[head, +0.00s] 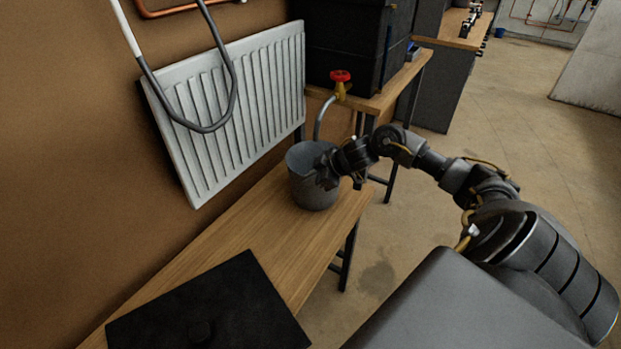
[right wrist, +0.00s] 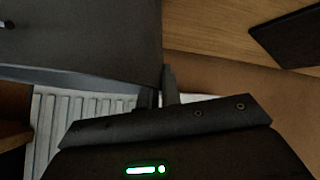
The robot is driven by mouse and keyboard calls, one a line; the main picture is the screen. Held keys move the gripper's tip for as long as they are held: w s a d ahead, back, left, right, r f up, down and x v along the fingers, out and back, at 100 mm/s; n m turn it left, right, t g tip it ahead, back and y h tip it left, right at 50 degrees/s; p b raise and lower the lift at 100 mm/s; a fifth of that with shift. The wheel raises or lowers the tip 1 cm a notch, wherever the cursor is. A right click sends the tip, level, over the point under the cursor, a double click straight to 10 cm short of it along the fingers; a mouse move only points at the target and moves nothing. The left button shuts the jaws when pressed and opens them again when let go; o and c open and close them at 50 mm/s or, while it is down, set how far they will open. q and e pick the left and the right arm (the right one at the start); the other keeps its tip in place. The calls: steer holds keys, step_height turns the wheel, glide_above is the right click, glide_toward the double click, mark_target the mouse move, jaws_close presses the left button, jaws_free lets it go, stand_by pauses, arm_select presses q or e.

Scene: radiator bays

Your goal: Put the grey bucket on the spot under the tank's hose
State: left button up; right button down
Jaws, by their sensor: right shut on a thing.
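The grey bucket (head: 302,190) is upright at the far end of the wooden bench, below the radiator. I cannot tell whether its base touches the bench top. My right gripper (head: 328,172) is shut on the bucket's right side near the rim. In the right wrist view the bucket's wall (right wrist: 80,38) fills the upper left, against the gripper fingers (right wrist: 158,88). The dark tank (head: 345,45) stands behind, with a red-handled yellow tap (head: 341,86). Its grey hose (head: 319,122) curves down to just behind the bucket's rim. No marked spot is visible. My left gripper is out of view.
A white radiator (head: 235,110) hangs on the brown wall, with a looped grey hose (head: 232,95) before it. A black panel (head: 210,305) lies on the near bench (head: 240,230). The tank's table (head: 405,75) stands beyond. Open floor lies right.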

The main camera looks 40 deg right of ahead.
steer(key=c, duration=1.6)
jaws_free()
steer(key=shift+f, duration=0.1)
steer(key=b+v, duration=0.2)
steer(key=v, duration=1)
steer(key=shift+a, duration=0.15)
